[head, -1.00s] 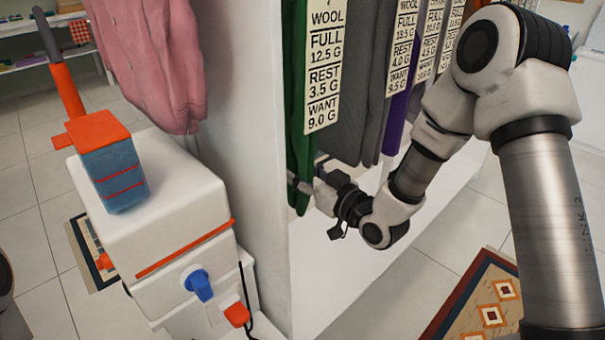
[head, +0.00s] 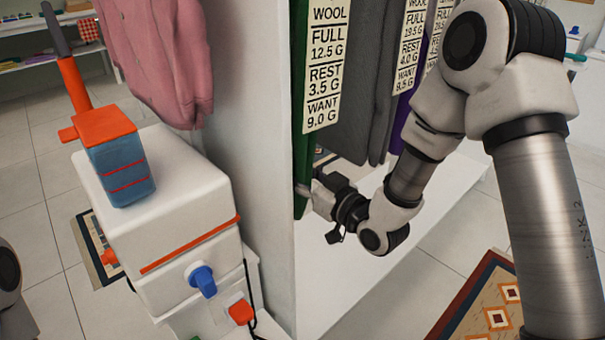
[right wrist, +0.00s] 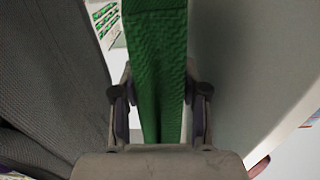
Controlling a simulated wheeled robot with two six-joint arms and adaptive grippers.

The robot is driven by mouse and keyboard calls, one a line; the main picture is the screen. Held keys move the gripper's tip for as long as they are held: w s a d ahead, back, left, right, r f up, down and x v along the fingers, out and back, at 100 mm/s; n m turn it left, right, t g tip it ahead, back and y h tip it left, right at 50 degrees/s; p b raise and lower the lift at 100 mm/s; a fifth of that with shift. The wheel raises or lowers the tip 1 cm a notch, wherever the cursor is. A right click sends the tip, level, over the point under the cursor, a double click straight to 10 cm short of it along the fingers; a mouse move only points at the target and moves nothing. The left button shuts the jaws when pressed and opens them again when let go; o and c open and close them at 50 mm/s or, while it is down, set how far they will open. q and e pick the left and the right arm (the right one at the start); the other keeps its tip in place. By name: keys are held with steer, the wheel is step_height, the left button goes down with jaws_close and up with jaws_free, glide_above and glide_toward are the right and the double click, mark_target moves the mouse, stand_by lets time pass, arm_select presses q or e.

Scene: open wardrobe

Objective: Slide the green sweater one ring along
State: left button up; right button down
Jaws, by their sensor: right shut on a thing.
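The green sweater (head: 301,150) hangs as a narrow strip just inside the wardrobe's left side wall, mostly hidden behind its label and that wall. A white label (head: 325,70) in front of it reads wool, full 12.5 G, rest 3.5 G, want 9.0 G. My right gripper (head: 306,189) is at the sweater's lower edge. In the right wrist view the green knit (right wrist: 156,70) runs between the two fingers, and the gripper is shut on it. The ring and rail above are out of view. My left gripper is not in view.
Grey garments (head: 360,100) hang close to the right of the green one, with a purple one (head: 408,105) beyond. The wardrobe's side wall (head: 255,150) is close on the left. A white machine (head: 165,200) with a blue-and-orange container (head: 118,165) stands outside it.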

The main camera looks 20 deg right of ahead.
mark_target(301, 139)
steer(key=shift+s+a, duration=0.25)
steer(key=shift+a, duration=0.4)
steer(key=shift+a, duration=0.1)
steer(key=c, duration=0.5)
jaws_free()
step_height(301, 139, up, 10)
steer(key=shift+f, duration=0.1)
